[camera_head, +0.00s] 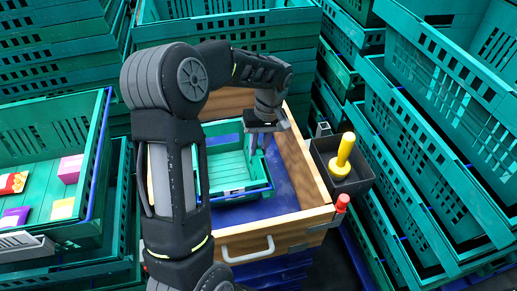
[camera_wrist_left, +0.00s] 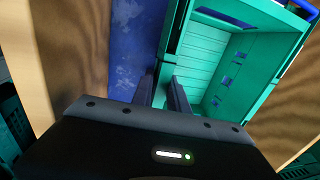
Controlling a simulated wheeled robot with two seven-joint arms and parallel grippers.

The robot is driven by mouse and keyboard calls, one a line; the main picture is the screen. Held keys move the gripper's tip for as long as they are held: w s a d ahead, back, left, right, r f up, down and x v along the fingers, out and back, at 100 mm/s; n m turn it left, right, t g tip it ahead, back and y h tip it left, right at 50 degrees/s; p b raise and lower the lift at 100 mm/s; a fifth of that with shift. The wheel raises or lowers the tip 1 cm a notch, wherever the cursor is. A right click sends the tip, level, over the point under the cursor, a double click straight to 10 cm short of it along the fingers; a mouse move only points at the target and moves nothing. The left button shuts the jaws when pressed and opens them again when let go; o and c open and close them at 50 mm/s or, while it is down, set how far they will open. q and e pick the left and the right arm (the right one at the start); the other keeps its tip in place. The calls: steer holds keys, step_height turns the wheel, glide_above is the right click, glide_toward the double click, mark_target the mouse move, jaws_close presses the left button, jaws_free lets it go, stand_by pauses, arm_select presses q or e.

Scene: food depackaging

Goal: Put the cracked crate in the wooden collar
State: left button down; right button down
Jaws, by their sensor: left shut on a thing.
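The teal crate (camera_head: 228,172) is inside the wooden collar (camera_head: 306,165), toward its left side. It looks empty, and I cannot make out a crack. My left gripper (camera_head: 259,140) reaches down into the collar and is shut on the crate's wall. In the left wrist view, the fingers of the gripper (camera_wrist_left: 165,88) pinch the near side wall of the crate (camera_wrist_left: 205,50). The collar (camera_wrist_left: 48,55) shows at both sides there. I cannot tell whether the crate touches the blue floor below it. My left arm hides the collar's left part. My right gripper is out of view.
A blue floor (camera_head: 289,192) lies bare right of the crate. A dark box (camera_head: 362,178) with a yellow plunger-like object (camera_head: 342,156) hangs at the collar's right. A teal crate (camera_head: 97,150) with several small packages stands left. Tall crate stacks close in behind and right.

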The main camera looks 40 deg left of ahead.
arm_select(q)
steer(key=shift+f, duration=0.25)
steer(key=shift+f, duration=0.15)
steer(key=c, duration=1.3)
jaws_free()
steer(key=shift+r, duration=0.3)
step_height(320, 180, up, 12)
steer(key=w+d+p, duration=0.1)
steer(key=p, duration=0.1)
steer(key=shift+w+f, duration=0.2)
steer(key=shift+w, duration=0.05)
